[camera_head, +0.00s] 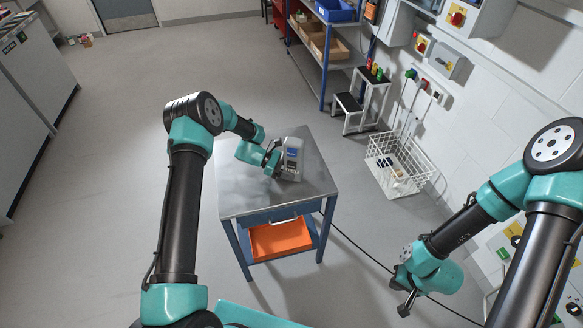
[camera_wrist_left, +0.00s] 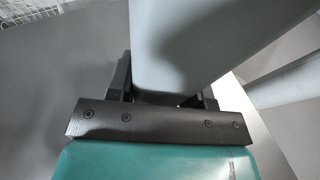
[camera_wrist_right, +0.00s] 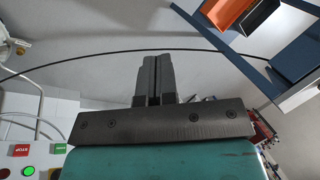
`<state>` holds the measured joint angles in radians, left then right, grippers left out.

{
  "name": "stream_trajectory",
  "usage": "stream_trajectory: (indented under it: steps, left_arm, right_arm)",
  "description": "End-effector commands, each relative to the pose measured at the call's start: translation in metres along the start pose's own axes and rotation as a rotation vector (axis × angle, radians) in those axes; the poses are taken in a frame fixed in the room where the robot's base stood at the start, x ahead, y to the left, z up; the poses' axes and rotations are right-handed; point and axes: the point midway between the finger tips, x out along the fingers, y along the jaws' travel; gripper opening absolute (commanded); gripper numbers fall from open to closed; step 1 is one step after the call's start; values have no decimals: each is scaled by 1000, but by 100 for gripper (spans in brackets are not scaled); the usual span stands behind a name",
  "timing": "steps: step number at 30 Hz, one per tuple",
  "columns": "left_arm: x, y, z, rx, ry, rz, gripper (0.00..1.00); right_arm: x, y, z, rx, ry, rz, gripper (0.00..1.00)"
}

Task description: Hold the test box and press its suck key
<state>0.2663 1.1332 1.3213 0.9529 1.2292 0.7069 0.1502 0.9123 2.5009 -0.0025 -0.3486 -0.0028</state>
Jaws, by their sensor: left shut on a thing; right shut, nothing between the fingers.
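The test box (camera_head: 292,158) is a grey-white upright case with a small blue patch on its face. It stands on the metal-topped table (camera_head: 240,199). My left gripper (camera_head: 279,168) is shut on the lower part of the box from its left side. In the left wrist view the box's plain grey surface (camera_wrist_left: 200,45) sits between the fingers (camera_wrist_left: 162,95). The suck key cannot be made out. My right gripper (camera_head: 405,304) is shut and empty, low at the right, well apart from the table. In the right wrist view its fingers (camera_wrist_right: 154,80) are together.
An orange bin (camera_head: 280,238) sits on the table's lower shelf. A white wire basket (camera_head: 398,165) and a step stool (camera_head: 361,100) stand behind to the right. A black cable (camera_head: 362,251) runs across the floor. The tabletop's front left is clear.

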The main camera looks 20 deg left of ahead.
Motion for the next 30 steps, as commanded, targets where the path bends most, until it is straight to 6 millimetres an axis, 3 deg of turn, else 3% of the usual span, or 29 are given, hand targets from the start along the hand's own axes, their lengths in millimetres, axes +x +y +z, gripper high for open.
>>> stream_trajectory:
  steps: [14, 19, 23, 30]
  left_arm:
    - [0, 0, 0, 0, 0, 0, 16]
    - [0, 0, 0, 0, 0, 0, 16]
    - [0, 0, 0, 0, 0, 0, 16]
    - [0, 0, 0, 0, 0, 0, 16]
  right_arm:
    - [0, 0, 0, -1, 1, 0, 0]
    - [4, -10, -10, -16, 33, -3, 0]
    - [12, -30, -27, -49, 97, -12, 0]
    - [29, -97, -71, -133, 287, -67, 0]
